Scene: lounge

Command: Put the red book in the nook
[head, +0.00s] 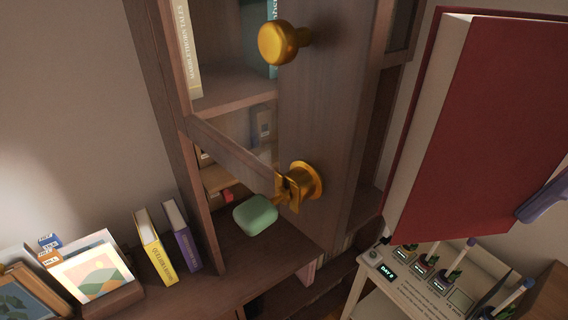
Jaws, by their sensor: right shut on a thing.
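The red book (490,130) is large and close at the right of the head view, tilted, its pale page edges facing left. My right gripper (541,200) shows only as a purple-grey finger at the right edge, against the book's cover; it is shut on the book. The rest of that gripper is out of frame. A dark wooden cabinet (163,75) stands in the middle, with an opening beside a wooden panel (315,110) that bears a gold knob and a gold latch. Which space is the nook, I cannot tell for sure. My left gripper is not in view.
Yellow (155,246) and purple (183,237) books and a picture card (92,272) stand at lower left. A white stand (395,290) with small plants is below the book.

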